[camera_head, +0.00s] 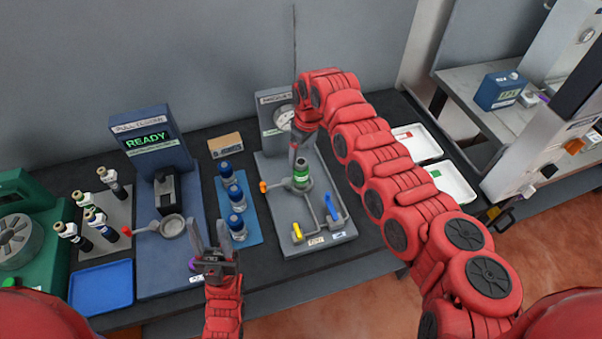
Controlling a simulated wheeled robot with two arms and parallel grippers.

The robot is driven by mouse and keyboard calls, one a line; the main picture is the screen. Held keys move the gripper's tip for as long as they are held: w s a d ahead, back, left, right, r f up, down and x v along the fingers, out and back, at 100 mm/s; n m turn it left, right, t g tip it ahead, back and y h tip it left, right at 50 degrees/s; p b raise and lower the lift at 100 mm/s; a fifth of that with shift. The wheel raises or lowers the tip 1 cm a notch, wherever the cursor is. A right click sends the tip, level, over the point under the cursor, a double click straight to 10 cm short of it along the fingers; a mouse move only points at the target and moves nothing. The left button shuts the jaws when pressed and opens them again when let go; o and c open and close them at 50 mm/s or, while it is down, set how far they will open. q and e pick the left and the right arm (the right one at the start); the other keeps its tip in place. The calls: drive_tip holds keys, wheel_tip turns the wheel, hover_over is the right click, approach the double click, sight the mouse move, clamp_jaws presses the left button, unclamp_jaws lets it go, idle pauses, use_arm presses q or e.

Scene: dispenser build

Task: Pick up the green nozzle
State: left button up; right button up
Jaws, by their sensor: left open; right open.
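Several dark, slim nozzles with white bands stand upright on a grey rack at the left. One of them, with a green mark, looks like the green nozzle (84,202); it is small in view. My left gripper (208,232) is open and empty, pointing up in the picture, well to the right of the rack and in front of the blue bottles. My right gripper (295,156) is open beside the green-banded bottle (301,173), which stands on the grey pressure-gauge station (318,238). Its fingers are seen edge-on, and my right arm hides part of that station.
Blue bottles (236,222) stand on a blue mat. The READY station (150,143) has a round cup (172,227) on its arm. A blue tray (101,287) lies at front left, empty. White trays (417,142) lie behind my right arm. A green machine (38,240) stands far left.

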sight(301, 161)
drive_tip(key=f, duration=0.1)
drive_tip(key=f+b, duration=0.1)
drive_tip(key=f, duration=0.1)
drive_tip(key=w+f+b, duration=0.1)
drive_tip(key=f, duration=0.1)
drive_tip(key=shift+a, duration=0.2)
drive_tip(key=shift+s+f, duration=0.15)
drive_tip(key=shift+f, duration=0.05)
wheel_tip(301, 161, down, 5)
drive_tip(key=b, duration=0.3)
drive_tip(key=shift+a, duration=0.15)
drive_tip(key=shift+r, duration=0.15)
drive_tip(key=shift+c, duration=1.1)
clamp_jaws()
